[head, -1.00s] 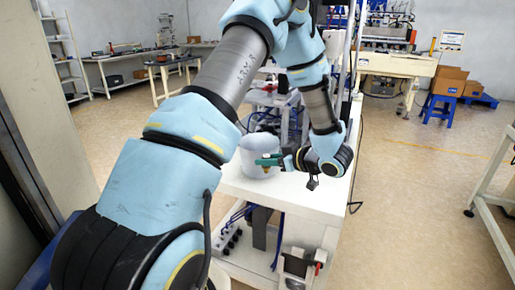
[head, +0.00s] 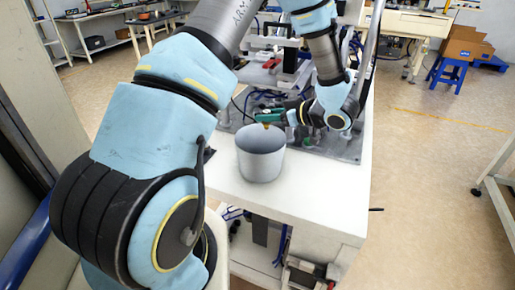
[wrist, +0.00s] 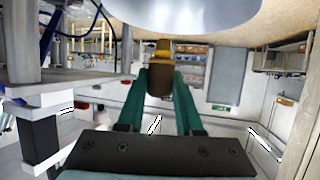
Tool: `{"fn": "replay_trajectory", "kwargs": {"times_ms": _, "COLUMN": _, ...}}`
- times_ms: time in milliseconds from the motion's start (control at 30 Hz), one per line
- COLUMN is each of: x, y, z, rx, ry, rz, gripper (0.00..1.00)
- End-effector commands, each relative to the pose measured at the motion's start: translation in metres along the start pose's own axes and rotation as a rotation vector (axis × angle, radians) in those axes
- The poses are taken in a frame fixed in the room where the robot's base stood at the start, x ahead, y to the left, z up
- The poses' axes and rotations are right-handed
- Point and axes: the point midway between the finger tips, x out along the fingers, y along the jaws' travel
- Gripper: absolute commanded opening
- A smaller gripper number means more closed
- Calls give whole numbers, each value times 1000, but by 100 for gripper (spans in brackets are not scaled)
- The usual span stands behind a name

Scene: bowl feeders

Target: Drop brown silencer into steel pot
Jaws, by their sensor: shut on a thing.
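The steel pot (head: 262,160) stands upright on the white bench top, its open mouth facing up. My gripper (head: 277,116) is at the pot's far rim, slightly right of its middle. Its green fingers are shut on the small brown silencer (head: 266,125), which shows at the far rim; whether it is over the mouth or behind it, I cannot tell. In the wrist view the silencer (wrist: 160,75) sits between the fingertips (wrist: 160,88), and the pot (wrist: 190,12) fills the top edge close to it. The pot's inside is mostly hidden.
The white bench top (head: 310,195) is clear in front and right of the pot. Grey machine fixtures (head: 345,148) and feeder equipment with blue tubing stand behind it. Cardboard boxes (head: 468,48) on a blue stool are far off at the right.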

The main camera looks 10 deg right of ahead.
Motion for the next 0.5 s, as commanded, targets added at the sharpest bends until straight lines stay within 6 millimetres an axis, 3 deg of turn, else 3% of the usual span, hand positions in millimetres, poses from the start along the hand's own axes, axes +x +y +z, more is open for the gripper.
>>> {"fn": "replay_trajectory", "kwargs": {"times_ms": 500, "x": 20, "y": 0, "z": 48, "rx": 0, "ry": 0, "rz": 0, "gripper": 0}}
